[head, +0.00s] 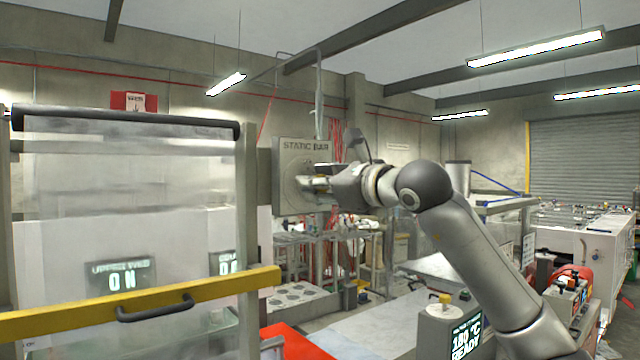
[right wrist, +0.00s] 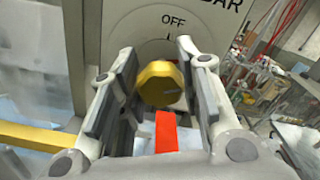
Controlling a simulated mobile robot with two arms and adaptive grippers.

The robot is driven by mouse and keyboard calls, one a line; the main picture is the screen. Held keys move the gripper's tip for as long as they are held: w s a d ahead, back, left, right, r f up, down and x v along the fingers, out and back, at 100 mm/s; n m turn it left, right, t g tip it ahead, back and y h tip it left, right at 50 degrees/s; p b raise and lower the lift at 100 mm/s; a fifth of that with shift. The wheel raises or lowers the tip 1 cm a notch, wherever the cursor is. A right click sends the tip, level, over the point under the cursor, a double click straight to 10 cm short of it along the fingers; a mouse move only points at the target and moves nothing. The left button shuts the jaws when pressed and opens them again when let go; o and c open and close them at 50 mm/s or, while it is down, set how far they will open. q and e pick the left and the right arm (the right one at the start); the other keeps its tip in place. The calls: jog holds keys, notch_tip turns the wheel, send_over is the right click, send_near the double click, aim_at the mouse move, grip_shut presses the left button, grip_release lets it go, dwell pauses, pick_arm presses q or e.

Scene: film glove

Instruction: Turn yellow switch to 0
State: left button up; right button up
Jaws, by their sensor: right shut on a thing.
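The yellow switch (right wrist: 158,84) is a faceted knob on a round grey dial plate. The plate is on the grey panel (head: 303,150) lettered "STATIC BAR". In the right wrist view the word OFF and a small tick mark show above the knob. No 0 mark is readable, and the knob's pointing direction is unclear. My right gripper (head: 320,184) is at the dial and shut on the knob, with one finger on each side. It also shows in the right wrist view (right wrist: 160,92). My left gripper is not in view.
A yellow guard bar (head: 220,288) with a dark handle (head: 155,308) crosses the lower left, before a translucent sheet. An ON display (head: 121,278) shows behind the sheet. A grey box with a READY display (head: 466,338) stands below my right arm. An orange-red strip (right wrist: 166,130) shows below the knob.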

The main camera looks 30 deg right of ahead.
jog(key=n+p, duration=0.1)
jog(key=n, duration=0.5)
jog(key=shift+n, duration=0.3)
jog(key=n+p, duration=0.1)
jog(key=n, duration=0.5)
jog(key=shift+a+f, duration=0.1)
jog(key=shift+f, duration=0.05)
jog(key=o, duration=1)
jog(key=shift+s, duration=0.15)
jog(key=shift+s+d, duration=0.2)
jog(key=shift+s, duration=2.75)
jog(key=shift+s+d, duration=0.2)
jog(key=shift+s, duration=2.7)
